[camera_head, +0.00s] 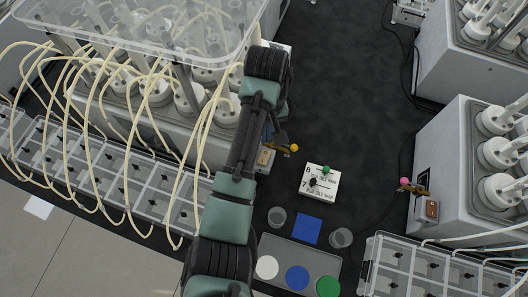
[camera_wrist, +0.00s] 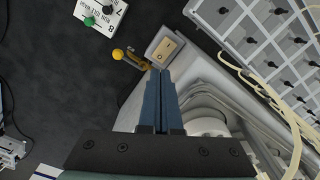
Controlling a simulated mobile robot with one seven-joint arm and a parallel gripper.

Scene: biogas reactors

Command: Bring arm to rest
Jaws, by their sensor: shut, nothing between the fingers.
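My gripper (camera_wrist: 161,74) shows in the wrist view with its two blue-grey fingers pressed together and nothing between them. The fingertips point toward a small beige switch box (camera_wrist: 165,47) on the reactor housing and overlap its lower edge in the picture; I cannot tell if they touch. A brass lever with a yellow ball (camera_wrist: 118,54) sticks out to the left of the fingertips. In the head view my arm reaches up the middle and mostly hides the gripper. The yellow ball (camera_head: 294,148) and switch box (camera_head: 265,158) show just right of the arm.
A white sign block (camera_head: 319,184) with green and black knobs stands on the dark floor. A grey tray (camera_head: 299,250) holds white, blue and green discs. Reactor units with hoses stand left; another reactor (camera_head: 452,150) with a pink-ball lever stands right.

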